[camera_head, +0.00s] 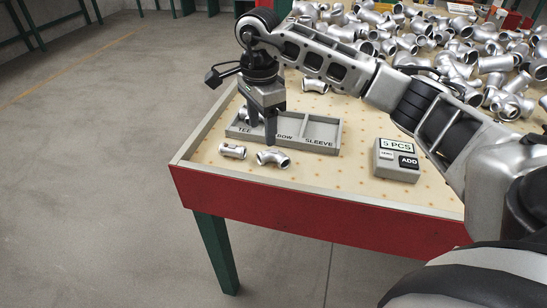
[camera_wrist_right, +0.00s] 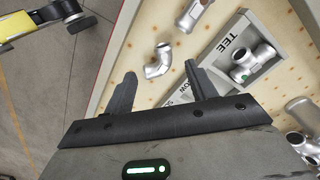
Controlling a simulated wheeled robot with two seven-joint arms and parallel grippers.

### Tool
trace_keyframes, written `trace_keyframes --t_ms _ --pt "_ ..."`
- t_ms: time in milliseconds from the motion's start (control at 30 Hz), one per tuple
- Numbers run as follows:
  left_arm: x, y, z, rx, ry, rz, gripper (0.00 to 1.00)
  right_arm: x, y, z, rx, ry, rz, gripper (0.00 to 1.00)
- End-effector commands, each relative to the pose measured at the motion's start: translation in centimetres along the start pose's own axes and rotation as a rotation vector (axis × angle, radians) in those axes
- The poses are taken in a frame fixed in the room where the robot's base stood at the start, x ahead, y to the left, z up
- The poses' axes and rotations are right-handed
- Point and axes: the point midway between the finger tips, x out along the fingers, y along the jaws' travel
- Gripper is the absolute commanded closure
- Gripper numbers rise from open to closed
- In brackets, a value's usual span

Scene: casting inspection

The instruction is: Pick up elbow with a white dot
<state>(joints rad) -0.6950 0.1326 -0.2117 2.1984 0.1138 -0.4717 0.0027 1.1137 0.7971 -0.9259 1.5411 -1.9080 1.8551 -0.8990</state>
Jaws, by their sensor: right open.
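A silver elbow fitting (camera_head: 272,158) lies on the table in front of the sorting tray (camera_head: 323,150). It also shows in the right wrist view (camera_wrist_right: 158,62), ahead of the fingers. I cannot make out a white dot on it. My right gripper (camera_head: 262,134) points down above the table, just behind the elbow in the head view, with its fingers apart and empty. In the wrist view the right gripper's fingers (camera_wrist_right: 162,88) stand on either side below the elbow, not touching it. My left gripper is not in view.
Another fitting (camera_head: 232,150) lies left of the elbow. A fitting with a green dot (camera_wrist_right: 254,64) sits in the tray's TEE compartment. A loose fitting (camera_head: 315,86) lies behind the tray. A counter box (camera_head: 397,160) reads 5 PCS. A large pile of fittings (camera_head: 400,42) fills the back.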

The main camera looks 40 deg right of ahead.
Motion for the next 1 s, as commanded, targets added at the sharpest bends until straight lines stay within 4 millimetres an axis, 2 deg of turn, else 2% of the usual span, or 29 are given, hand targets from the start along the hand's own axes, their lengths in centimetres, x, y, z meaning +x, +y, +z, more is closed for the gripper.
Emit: trace_keyframes --t_ms 100,367,633,933,967,1000 --pt "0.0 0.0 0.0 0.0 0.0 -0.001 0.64 2.0 0.0 0.0 0.0 -0.001 0.002 0.44" --pt "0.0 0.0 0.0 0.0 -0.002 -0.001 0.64 3.8 -0.1 0.1 0.0 -0.002 0.001 0.44" --pt "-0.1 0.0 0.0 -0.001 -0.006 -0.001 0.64 7.7 -0.5 0.1 0.0 -0.002 0.002 0.44" --pt "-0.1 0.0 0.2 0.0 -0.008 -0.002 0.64 8.2 -0.6 0.1 0.0 -0.002 -0.002 0.44" --pt "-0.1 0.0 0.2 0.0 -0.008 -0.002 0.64 8.2 -0.6 0.1 0.0 -0.002 -0.002 0.46" --pt "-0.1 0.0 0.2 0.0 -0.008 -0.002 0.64 8.2 -0.6 0.1 0.0 -0.002 -0.002 0.58"
